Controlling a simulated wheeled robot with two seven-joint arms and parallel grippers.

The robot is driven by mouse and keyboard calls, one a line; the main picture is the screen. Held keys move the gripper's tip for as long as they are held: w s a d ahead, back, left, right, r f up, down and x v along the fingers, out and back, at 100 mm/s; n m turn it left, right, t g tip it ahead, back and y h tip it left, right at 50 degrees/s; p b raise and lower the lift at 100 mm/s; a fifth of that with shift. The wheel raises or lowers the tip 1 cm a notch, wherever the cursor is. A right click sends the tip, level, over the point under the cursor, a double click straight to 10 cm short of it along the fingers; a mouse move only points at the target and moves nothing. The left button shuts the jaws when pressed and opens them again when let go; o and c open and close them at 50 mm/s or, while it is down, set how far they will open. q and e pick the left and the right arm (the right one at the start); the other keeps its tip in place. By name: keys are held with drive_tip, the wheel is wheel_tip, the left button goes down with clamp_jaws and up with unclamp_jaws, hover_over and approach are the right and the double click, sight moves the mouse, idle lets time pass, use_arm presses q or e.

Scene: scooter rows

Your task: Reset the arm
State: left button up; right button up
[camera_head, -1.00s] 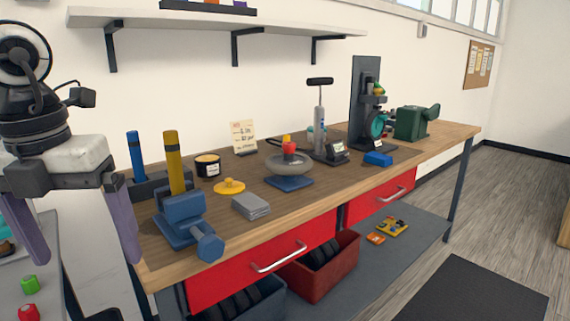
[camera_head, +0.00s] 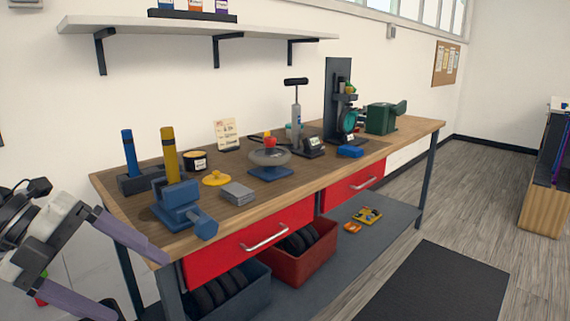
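My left gripper (camera_head: 118,272) is at the lower left of the head view. Its two purple fingers are spread wide apart with nothing between them. It is tilted and sits in front of the near left end of the workbench (camera_head: 230,215), apart from the things on top. My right gripper is not in view.
The bench top holds a blue vise (camera_head: 182,212), a grey stack (camera_head: 237,194), a scale with a bowl (camera_head: 269,158), a pump (camera_head: 296,120) and a green machine (camera_head: 381,118). A red bin (camera_head: 300,262) and blue bin (camera_head: 235,295) stand below. Floor at right is clear around a dark mat (camera_head: 435,285).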

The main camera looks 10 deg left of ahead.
use_arm(q)
wheel_tip(320, 180, down, 18)
drive_tip(key=w+a+n+t+y+p, duration=0.1)
drive_tip(key=w+a+n+t+p, duration=0.15)
drive_tip(key=n+t, duration=1.2)
drive_tip(key=s+d+f+n+g+y+p, duration=0.1)
drive_tip(key=s+d+f+n+g+y, duration=0.3)
drive_tip(key=s+d+f+n+g, duration=0.5)
drive_tip(key=s+d+f+n, duration=0.5)
drive_tip(key=s+d+f, duration=0.1)
drive_tip(key=f, duration=0.3)
drive_tip(key=shift+s+f+p, duration=0.3)
drive_tip(key=shift+s, duration=0.25)
